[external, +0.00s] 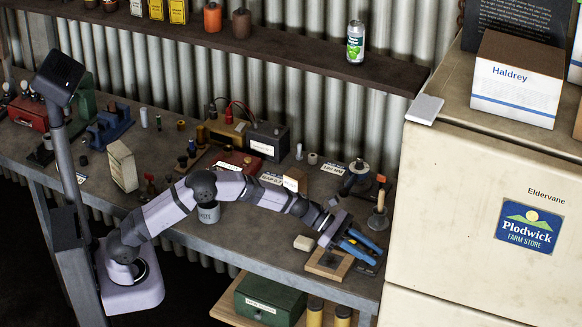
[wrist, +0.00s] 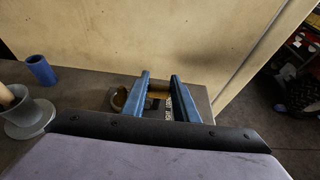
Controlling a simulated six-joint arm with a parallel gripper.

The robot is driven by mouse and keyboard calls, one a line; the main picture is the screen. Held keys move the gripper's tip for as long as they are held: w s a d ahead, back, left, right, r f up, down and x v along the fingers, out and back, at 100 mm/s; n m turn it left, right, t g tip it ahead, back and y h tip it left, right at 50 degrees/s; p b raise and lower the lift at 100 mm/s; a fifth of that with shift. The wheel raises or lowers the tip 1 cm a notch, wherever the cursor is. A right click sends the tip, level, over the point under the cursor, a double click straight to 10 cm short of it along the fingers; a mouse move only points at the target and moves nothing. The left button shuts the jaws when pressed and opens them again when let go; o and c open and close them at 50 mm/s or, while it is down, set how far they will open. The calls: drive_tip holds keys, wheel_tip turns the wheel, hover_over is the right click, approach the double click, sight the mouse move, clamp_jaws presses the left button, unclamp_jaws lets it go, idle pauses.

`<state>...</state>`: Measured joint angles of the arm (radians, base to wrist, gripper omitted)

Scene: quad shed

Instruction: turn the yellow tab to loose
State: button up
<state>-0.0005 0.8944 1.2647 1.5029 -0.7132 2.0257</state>
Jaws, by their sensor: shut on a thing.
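My gripper (external: 366,250) reaches over the right end of the workbench, with its blue fingers a small gap apart. In the wrist view, the fingers (wrist: 159,80) close on a small yellowish piece (wrist: 158,93), which appears to be the yellow tab. A dark part and a pale label (wrist: 168,106) lie just below it. The fingers hide much of the tab, and I cannot read its setting.
A wooden block (external: 316,268) with a dark fitting sits beside my gripper. A pale fridge (external: 470,180) stands close on the right. A grey holder with a wooden handle (external: 377,221) stands behind. In the wrist view, a blue cylinder (wrist: 41,70) stands at the left.

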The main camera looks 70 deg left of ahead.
drive_tip(key=shift+r, duration=0.1)
drive_tip(key=o, duration=1.1)
drive_tip(key=shift+c, duration=0.2)
drive_tip(key=shift+a, duration=0.1)
drive_tip(key=shift+s+a+r+b, duration=0.15)
drive_tip(key=shift+s+a+b, duration=0.15)
drive_tip(key=shift+s+a, duration=0.15)
drive_tip(key=shift+b+v, duration=0.9)
drive_tip(key=shift+v, duration=2.05)
drive_tip(key=shift+d+r, duration=0.1)
